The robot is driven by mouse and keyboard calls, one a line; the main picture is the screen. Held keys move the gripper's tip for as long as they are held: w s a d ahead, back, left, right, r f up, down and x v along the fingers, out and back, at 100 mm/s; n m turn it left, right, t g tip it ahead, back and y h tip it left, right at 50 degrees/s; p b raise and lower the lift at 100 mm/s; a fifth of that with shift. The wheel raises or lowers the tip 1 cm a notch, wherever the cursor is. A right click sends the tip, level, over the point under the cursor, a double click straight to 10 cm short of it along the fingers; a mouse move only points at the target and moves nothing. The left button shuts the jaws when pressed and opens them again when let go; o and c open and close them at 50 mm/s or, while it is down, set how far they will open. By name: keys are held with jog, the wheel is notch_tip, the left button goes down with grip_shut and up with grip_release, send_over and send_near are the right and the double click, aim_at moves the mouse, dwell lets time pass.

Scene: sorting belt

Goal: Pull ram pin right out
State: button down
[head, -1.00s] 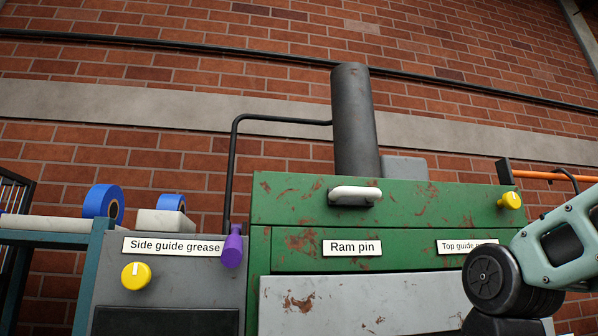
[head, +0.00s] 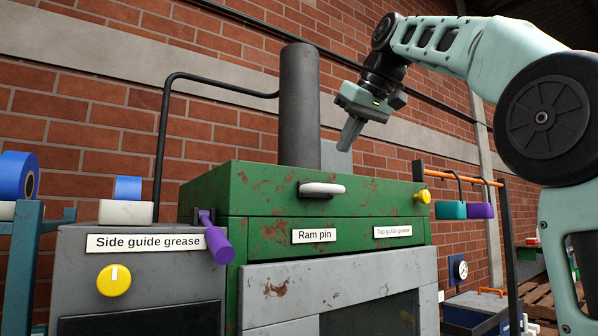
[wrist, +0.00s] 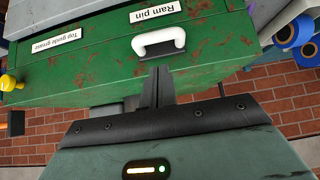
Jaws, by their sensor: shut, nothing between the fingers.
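The "Ram pin" label (head: 314,235) sits on the front of the green machine (head: 260,230). A white handle (head: 322,188) sticks out of the green front just above that label. In the wrist view the label (wrist: 155,11) and the white handle (wrist: 158,42) appear upside down. My gripper (head: 350,135) is up above the machine's top, fingers pointing down, apart from the handle. In the wrist view its fingers (wrist: 158,80) are closed together and empty, in line with the handle. I cannot make out a separate pin.
A purple handle (head: 217,240) juts out at the green machine's left edge, near the "Side guide grease" label (head: 146,242). Yellow knobs sit on the grey cabinet (head: 114,280) and at the green front's right end (head: 422,196). A dark cylinder (head: 299,105) rises behind. The space before the handle is clear.

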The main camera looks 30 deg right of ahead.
dwell(0.3)
send_near(317, 195)
jog(key=x, duration=0.5)
jog(key=shift+w+f+p, duration=0.1)
jog(key=shift+f+p, duration=0.05)
jog(key=shift+p, duration=0.15)
